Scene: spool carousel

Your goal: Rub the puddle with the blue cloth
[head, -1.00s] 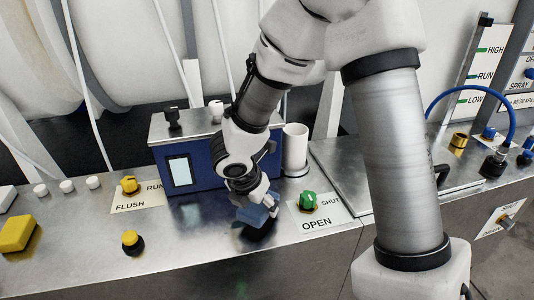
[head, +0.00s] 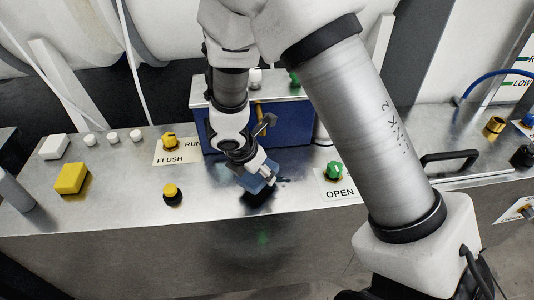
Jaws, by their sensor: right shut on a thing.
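My right gripper (head: 250,170) points down over the metal bench top, left of the green OPEN/SHUT knob. It is shut on the blue cloth (head: 260,181), a small folded blue piece held low at the bench surface. I cannot tell if the cloth touches the surface. A dark patch (head: 258,197) lies just under and beside the cloth; I cannot tell how much of it is puddle and how much shadow or reflection. My left gripper is not in view.
The blue box (head: 290,127) stands behind the gripper. The green knob (head: 334,170) is to the right. The yellow FLUSH knob (head: 169,140), black-based yellow button (head: 172,193) and yellow block (head: 71,178) are to the left. The bench front edge is close below.

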